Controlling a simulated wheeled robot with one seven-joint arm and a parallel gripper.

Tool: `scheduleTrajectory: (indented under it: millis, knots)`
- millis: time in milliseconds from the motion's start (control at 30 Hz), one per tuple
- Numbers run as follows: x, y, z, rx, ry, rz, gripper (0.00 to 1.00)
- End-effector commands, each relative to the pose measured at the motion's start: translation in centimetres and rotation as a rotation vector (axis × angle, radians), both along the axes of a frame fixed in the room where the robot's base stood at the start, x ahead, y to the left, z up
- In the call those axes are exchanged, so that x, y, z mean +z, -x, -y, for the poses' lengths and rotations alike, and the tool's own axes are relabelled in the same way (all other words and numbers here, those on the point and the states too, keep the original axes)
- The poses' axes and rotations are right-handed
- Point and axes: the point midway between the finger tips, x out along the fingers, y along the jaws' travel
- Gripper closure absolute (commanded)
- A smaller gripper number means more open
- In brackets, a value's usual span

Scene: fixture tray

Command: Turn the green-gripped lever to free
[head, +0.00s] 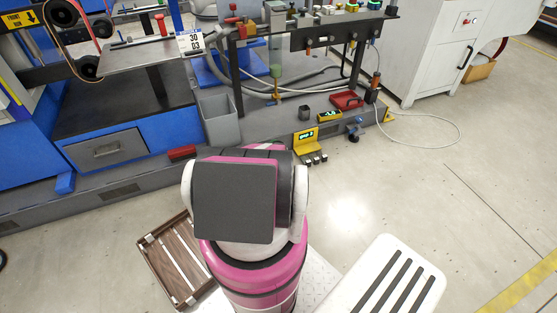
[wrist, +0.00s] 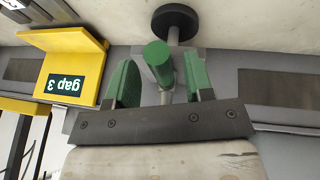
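The lever shows in the wrist view, with a green cylindrical grip (wrist: 159,65) on a grey metal stem. A dark round disc (wrist: 175,22) lies just beyond it. My gripper (wrist: 158,72) is open, with one green finger on each side of the grip. The lower part of the lever is partly hidden by the grip and the gripper. In the head view my own arm hides the gripper, and I cannot make out the lever there.
A yellow bracket marked "gap 3" (wrist: 72,65) stands close to the left finger in the wrist view. In the head view, a grey bin (head: 219,118), a red tray (head: 346,99) and a fixture rack stand around the bench. Open floor lies to the right.

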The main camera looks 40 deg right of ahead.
Motion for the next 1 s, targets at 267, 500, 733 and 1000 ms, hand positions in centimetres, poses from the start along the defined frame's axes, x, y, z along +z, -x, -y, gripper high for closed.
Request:
scheduleTrajectory:
  millis: [267,500,733,1000]
  knots:
    - [0.0,0.0,0.0,-0.002,-0.002,0.000,0.52]
    - [1.2,0.5,-0.5,-0.003,-0.002,0.000,0.52]
    - [4.6,1.6,-1.7,-0.003,-0.001,0.001,0.52]
    - [8.9,3.0,-3.1,-0.002,-0.001,0.001,0.52]
